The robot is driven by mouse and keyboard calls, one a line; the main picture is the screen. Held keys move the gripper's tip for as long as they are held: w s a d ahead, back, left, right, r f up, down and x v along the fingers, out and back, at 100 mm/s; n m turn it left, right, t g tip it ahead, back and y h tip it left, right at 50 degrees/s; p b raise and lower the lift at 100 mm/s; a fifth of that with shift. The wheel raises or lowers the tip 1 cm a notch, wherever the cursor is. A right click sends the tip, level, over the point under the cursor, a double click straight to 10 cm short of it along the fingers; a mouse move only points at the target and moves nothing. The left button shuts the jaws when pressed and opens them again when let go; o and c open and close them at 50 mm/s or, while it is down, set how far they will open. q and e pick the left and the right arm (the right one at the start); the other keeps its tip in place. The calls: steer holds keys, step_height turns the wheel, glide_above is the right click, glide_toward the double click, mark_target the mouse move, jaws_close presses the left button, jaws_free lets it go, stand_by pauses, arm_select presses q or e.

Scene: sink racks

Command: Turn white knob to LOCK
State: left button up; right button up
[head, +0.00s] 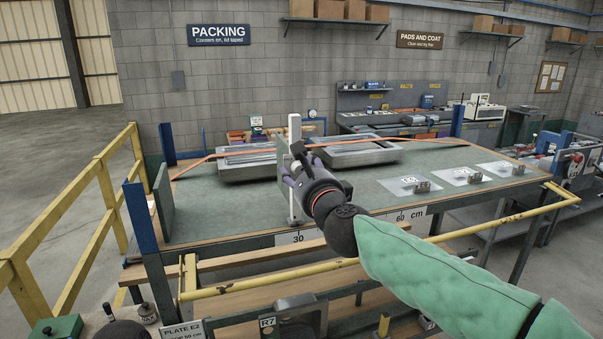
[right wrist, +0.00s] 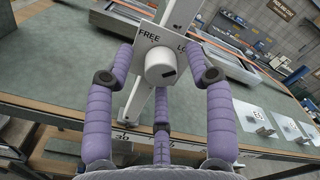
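The white knob (right wrist: 158,68) sits on a white plate on a post, in the middle of the right wrist view. The plate reads FREE (right wrist: 149,36) above the knob; a label starting "LO" (right wrist: 186,49) is at the right, partly hidden by a finger. A short dark mark shows on the lower right of the knob's face. My right gripper (right wrist: 162,64) has its purple fingers spread on both sides of the knob, with visible gaps, and a third finger below. In the head view my right gripper (head: 295,170) is at the white post (head: 295,135), hiding the knob.
The post stands at the front of a green bench (head: 230,220). Metal trays (head: 350,152) lie behind it, with an orange hose nearby. White plates with small metal parts (head: 412,186) lie to the right. A yellow rail (head: 270,285) runs along the front.

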steer(key=shift+s, duration=0.15)
steer(key=v, duration=1.1)
steer(key=shift+s, duration=0.3)
steer(key=shift+d, duration=0.15)
